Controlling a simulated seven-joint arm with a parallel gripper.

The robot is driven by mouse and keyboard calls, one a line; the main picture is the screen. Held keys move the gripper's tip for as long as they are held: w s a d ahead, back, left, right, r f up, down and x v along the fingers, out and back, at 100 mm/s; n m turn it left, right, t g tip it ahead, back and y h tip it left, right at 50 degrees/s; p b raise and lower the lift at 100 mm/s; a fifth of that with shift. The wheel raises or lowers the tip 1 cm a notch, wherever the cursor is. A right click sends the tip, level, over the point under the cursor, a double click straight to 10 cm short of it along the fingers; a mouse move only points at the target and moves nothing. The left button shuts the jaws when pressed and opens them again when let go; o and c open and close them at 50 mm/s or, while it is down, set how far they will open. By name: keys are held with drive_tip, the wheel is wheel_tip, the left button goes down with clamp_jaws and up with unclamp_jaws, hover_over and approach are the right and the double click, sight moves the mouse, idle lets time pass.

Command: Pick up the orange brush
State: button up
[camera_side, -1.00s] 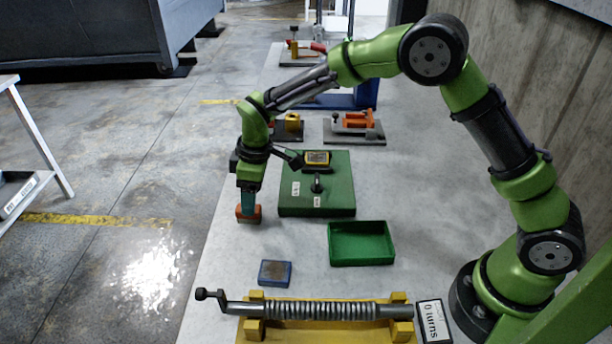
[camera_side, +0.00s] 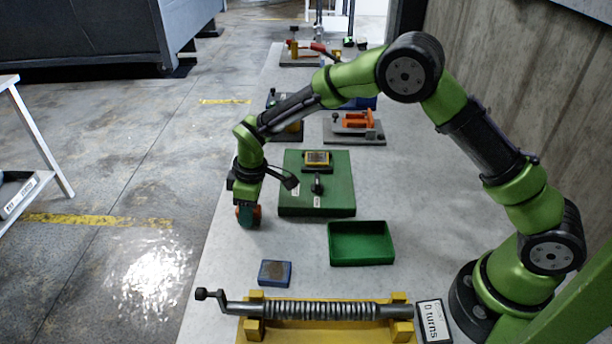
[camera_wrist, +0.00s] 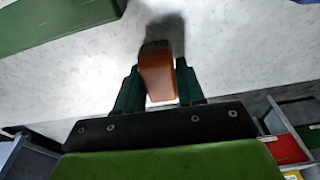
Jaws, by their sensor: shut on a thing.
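The orange brush (camera_wrist: 157,76) is between the two dark green fingers of my gripper (camera_wrist: 157,90) in the wrist view. My gripper is shut on it. A dark shadow lies on the table just past the brush in the wrist view. I cannot tell whether the brush touches the table.
A green board (camera_side: 290,207) with a small yellow-framed device (camera_side: 317,158) lies right of my gripper. A green tray (camera_side: 361,262) and a blue block (camera_side: 275,272) are nearer the front. A spring on a yellow base (camera_side: 320,333) lies at the front edge.

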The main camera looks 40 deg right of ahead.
drive_tip(key=shift+r, duration=0.1)
drive_tip(key=shift+r, duration=0.55)
wheel_tip(320, 180, up, 3)
drive_tip(key=shift+f, duration=0.2)
drive_tip(key=s+d, duration=0.2)
drive_tip(key=s, duration=0.3)
drive_tip(key=s+d, duration=0.1)
drive_tip(key=s, duration=0.4)
drive_tip(key=s+d+r, duration=0.1)
drive_tip(key=s+d, duration=0.1)
drive_tip(key=s, duration=0.3)
drive_tip(key=shift+d, duration=0.35)
